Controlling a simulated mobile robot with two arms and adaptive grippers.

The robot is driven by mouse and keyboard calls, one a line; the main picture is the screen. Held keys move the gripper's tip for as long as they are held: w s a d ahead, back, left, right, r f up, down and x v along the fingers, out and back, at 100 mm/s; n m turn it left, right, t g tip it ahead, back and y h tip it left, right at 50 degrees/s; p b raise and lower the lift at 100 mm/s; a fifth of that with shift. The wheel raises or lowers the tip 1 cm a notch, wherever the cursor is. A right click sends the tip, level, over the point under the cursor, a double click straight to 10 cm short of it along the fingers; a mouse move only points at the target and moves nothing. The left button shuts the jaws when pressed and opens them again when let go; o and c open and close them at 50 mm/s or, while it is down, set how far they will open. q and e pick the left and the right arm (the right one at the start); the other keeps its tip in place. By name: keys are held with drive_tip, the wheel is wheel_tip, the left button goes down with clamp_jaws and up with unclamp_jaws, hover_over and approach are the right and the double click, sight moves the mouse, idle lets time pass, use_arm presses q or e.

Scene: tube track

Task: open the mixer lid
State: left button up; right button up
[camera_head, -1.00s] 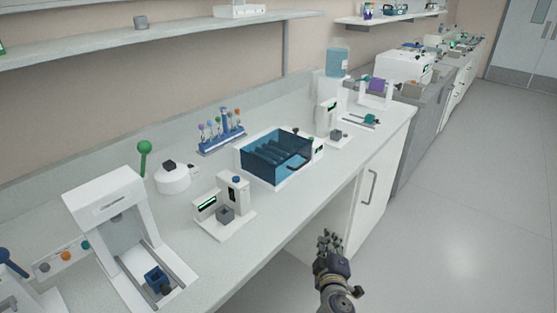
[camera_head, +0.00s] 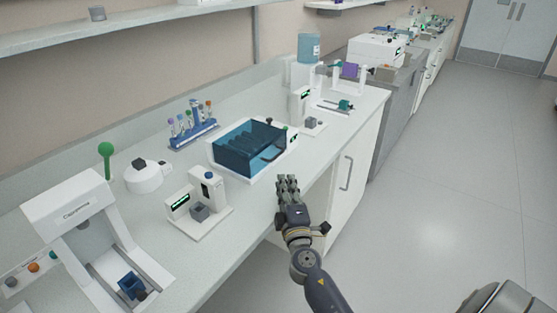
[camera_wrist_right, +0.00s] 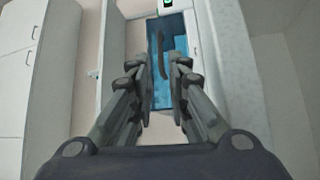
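The mixer is a white-based box (camera_head: 222,167) on the bench with a closed, see-through blue lid (camera_head: 240,150). Rolls or ribs show dimly inside it. A dark bar handle (camera_head: 273,154) is at the lid's right front. My right gripper (camera_head: 288,182) is in front of the mixer, near the bench's front edge, apart from the lid. In the right wrist view, its fingers (camera_wrist_right: 161,72) are parted and empty, with the blue lid (camera_wrist_right: 178,40) and dark handle (camera_wrist_right: 160,50) beyond them. My left gripper is out of view.
A small white device with a grey block (camera_head: 200,211) stands left of the mixer. A blue tube rack (camera_head: 192,135) is behind it, and a white device (camera_head: 303,108) stands to its right. The floor in front of the bench is clear.

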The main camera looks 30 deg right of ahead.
sight(255, 148)
drive_tip(key=shift+w+d+r, duration=0.1)
drive_tip(key=shift+w+r, duration=0.1)
drive_tip(key=shift+w, duration=0.35)
drive_tip(key=p+x, duration=0.1)
drive_tip(key=x, duration=0.8)
drive_tip(key=shift+w+d+f, duration=0.1)
drive_tip(key=shift+w, duration=0.35)
drive_tip(key=shift+c, duration=0.3)
clamp_jaws()
